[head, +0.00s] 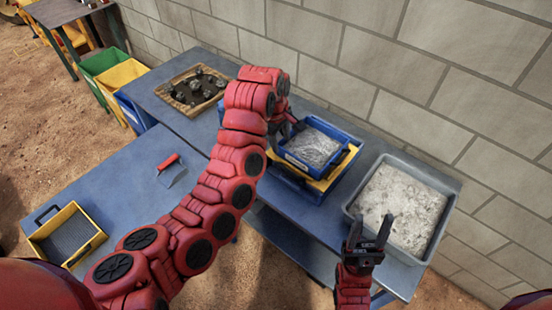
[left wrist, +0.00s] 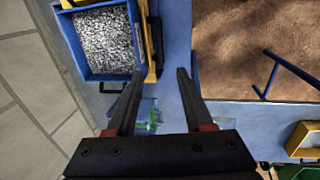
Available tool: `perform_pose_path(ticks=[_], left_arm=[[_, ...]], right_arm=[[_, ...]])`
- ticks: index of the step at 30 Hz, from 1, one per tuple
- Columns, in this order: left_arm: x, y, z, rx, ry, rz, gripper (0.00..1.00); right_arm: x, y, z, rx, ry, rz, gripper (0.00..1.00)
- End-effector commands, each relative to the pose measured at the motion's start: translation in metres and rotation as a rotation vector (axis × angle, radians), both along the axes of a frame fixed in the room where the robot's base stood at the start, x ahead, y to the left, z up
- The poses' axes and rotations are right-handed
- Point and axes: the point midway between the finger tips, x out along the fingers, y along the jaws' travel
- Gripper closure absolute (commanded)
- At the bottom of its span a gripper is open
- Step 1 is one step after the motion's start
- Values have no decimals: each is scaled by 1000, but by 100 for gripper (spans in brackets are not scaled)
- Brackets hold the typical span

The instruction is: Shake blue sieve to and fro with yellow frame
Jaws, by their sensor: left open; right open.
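The blue sieve (head: 337,133) holds grey crushed stone and sits on the yellow frame (head: 326,184) on the back table. In the left wrist view the sieve (left wrist: 68,40) is at the upper left, with the yellow frame (left wrist: 149,72) along its right side. Dark handles show at its edges. My left gripper (head: 291,128) is at the sieve's left rear side in the head view. In the left wrist view my left gripper (left wrist: 157,74) is open, with nothing between its fingers. My right gripper (head: 370,234) is open and empty, in front of the grey bin.
A grey bin (head: 357,187) of pale powder stands right of the sieve, near the block wall (head: 420,60). A tray of dark rocks (head: 172,99) is at the back left. A red-handled scraper (head: 171,170) and another yellow sieve (head: 92,247) lie on the left table.

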Motion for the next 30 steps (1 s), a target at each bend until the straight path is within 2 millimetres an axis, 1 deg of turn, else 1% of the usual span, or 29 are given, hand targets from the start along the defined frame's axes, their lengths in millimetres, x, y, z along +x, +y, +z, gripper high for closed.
perform_pose_path(ticks=[5, 8, 12, 15, 18, 22, 24, 26, 27, 28, 30], left_arm=[[1, -2, -14, 2, 6, 2, 48], [3, -5, -26, 0, 2, 0, 48], [6, -7, -48, 2, 4, -2, 48], [8, -7, -61, 4, 1, -2, 48], [10, -10, -78, 3, 0, -3, 48], [13, -12, -94, 2, -3, -2, 48], [16, -13, -110, 3, -2, -3, 48], [17, -14, -120, 2, -3, -3, 48], [18, -15, -122, 2, -1, -3, 48], [19, -15, -121, 2, 2, -2, 48], [20, -17, -133, 1, 3, -2, 48]], right_arm=[[0, 0, -5, 0, 1, 0, 48], [0, 0, -9, 0, 1, 0, 48], [0, 0, -19, 0, 0, 0, 48], [0, 0, -25, 0, 0, 0, 48], [0, 0, -40, 0, 1, 0, 48], [0, 0, -54, 0, 0, 0, 48], [0, 0, -69, 0, 0, 0, 48], [0, 0, -78, 0, 0, 0, 48], [0, 0, -77, 0, 0, 0, 48], [0, 0, -64, 0, 1, 0, 48], [0, 0, -56, 0, 0, 0, 48]])
